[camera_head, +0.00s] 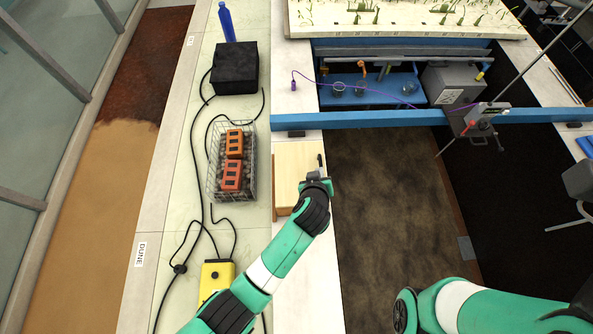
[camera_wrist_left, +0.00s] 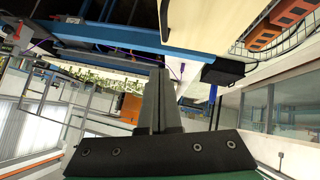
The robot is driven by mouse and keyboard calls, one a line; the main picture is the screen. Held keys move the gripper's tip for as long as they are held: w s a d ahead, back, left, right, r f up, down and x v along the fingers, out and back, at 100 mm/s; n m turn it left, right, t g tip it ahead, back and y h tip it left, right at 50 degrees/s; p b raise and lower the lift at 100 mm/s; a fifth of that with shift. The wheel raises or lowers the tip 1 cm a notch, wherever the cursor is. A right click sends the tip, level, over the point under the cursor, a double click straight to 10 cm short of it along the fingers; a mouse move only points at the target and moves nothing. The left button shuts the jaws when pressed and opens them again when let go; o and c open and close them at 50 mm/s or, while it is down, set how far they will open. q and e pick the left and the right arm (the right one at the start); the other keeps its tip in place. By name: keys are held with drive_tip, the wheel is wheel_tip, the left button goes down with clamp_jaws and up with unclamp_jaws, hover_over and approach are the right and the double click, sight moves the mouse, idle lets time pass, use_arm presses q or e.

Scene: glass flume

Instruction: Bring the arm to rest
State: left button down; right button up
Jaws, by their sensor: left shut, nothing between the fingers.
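My left arm comes in from the bottom left, over the walkway. My left gripper (camera_head: 320,162) is beside the right edge of a pale wooden box (camera_head: 292,165); I cannot tell whether they touch. In the left wrist view the two dark fingers of my left gripper (camera_wrist_left: 160,85) are pressed together with nothing between them. Part of my right arm (camera_head: 470,308) shows at the bottom right, and its gripper is out of the picture.
A wire basket (camera_head: 217,192) with orange bricks (camera_head: 232,175), a black box (camera_head: 234,68), a blue bottle (camera_head: 226,22) and a yellow device (camera_head: 216,277) with cables lie to the left. A blue beam (camera_head: 380,119) crosses the dark flume bed (camera_head: 385,200). A metal instrument (camera_head: 480,118) stands on the right.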

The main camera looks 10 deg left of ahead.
use_arm(q)
drive_tip(key=shift+d, duration=0.1)
drive_tip(key=w+a+r+n+t, duration=0.2)
drive_tip(key=w+a+r, duration=0.25)
drive_tip(key=r, duration=0.35)
drive_tip(key=w+a+r+n+t, duration=0.1)
drive_tip(key=w+a+r+t, duration=0.15)
drive_tip(key=a+r, duration=0.4)
drive_tip(key=a+r+t+y, duration=0.1)
drive_tip(key=a+r+t, duration=0.1)
drive_tip(key=r, duration=1)
drive_tip(key=a+r+t, duration=0.2)
drive_tip(key=r, duration=0.9)
drive_tip(key=s+r+m+t+h, duration=0.1)
drive_tip(key=s+r+m+t, duration=0.3)
drive_tip(key=s+r, duration=0.7)
drive_tip(key=s+a+r+m+t+h, duration=0.1)
drive_tip(key=s+r+m+t, duration=0.3)
drive_tip(key=s+r, duration=0.7)
wheel_tip(320, 180, up, 2)
drive_tip(key=shift+a+r+m+t+h, duration=0.2)
drive_tip(key=shift+m+t+h, duration=0.1)
drive_tip(key=shift+t+h, duration=0.35)
